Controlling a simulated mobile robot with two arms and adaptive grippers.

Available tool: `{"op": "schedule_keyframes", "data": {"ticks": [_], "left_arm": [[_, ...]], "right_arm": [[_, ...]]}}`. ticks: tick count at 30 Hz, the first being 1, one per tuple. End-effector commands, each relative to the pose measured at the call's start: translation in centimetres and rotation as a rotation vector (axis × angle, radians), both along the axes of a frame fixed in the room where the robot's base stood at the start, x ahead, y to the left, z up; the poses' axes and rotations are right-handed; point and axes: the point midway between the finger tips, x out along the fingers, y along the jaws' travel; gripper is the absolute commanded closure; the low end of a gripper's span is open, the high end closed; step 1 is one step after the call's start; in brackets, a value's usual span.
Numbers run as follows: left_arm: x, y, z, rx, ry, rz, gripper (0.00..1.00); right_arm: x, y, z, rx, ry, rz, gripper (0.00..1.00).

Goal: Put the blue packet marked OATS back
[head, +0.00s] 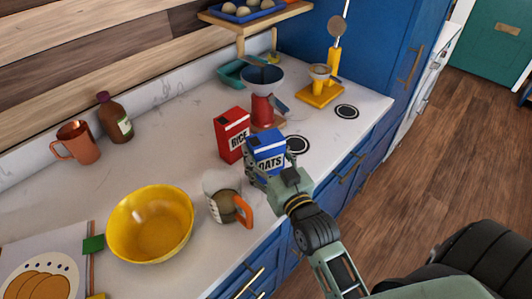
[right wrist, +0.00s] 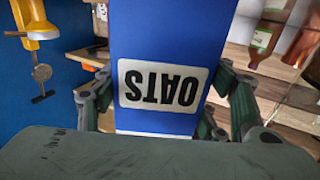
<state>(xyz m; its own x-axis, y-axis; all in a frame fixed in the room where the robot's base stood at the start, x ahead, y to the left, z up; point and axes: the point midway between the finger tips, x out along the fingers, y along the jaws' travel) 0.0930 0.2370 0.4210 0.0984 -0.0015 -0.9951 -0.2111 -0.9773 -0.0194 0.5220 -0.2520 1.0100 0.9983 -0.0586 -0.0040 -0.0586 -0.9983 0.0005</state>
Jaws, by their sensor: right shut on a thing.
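The blue packet marked OATS (head: 267,149) is in the grasp of my right gripper (head: 270,172). In the right wrist view the packet (right wrist: 165,35) stands between the two fingers, its label reading upside down there. My right gripper (right wrist: 165,112) is shut on its sides. In the head view the packet is over the counter, in front of the red packet marked RICE (head: 232,135); I cannot tell whether its base touches the counter. My left gripper is not in view.
Dark round marks (head: 346,111) show on the white counter (head: 165,165). A red grinder-like thing with a dark bowl (head: 262,76) stands behind the packet. A jug with an orange handle (head: 226,200) and a yellow bowl (head: 150,224) stand nearby. A wooden shelf (head: 280,17) is above.

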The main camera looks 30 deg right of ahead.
Motion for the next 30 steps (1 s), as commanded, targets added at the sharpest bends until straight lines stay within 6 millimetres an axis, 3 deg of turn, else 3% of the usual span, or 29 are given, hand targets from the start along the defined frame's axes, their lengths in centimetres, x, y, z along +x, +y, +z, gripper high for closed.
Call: {"op": "schedule_keyframes", "data": {"ticks": [7,8,14,26,30], "left_arm": [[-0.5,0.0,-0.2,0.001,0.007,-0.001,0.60],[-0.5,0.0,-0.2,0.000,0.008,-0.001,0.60],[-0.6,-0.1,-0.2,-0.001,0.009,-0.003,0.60],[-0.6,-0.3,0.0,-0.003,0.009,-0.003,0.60],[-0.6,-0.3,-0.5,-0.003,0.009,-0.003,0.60]], "right_arm": [[0.0,0.0,-0.2,-0.001,-0.001,0.000,0.66],[0.0,0.0,-0.3,-0.001,0.000,0.000,0.34],[0.0,0.0,-0.2,-0.001,0.000,0.000,0.16],[0.0,0.0,0.2,0.000,-0.001,0.000,0.16],[-1.6,0.1,-0.2,-0.001,0.003,0.000,0.16]]}}
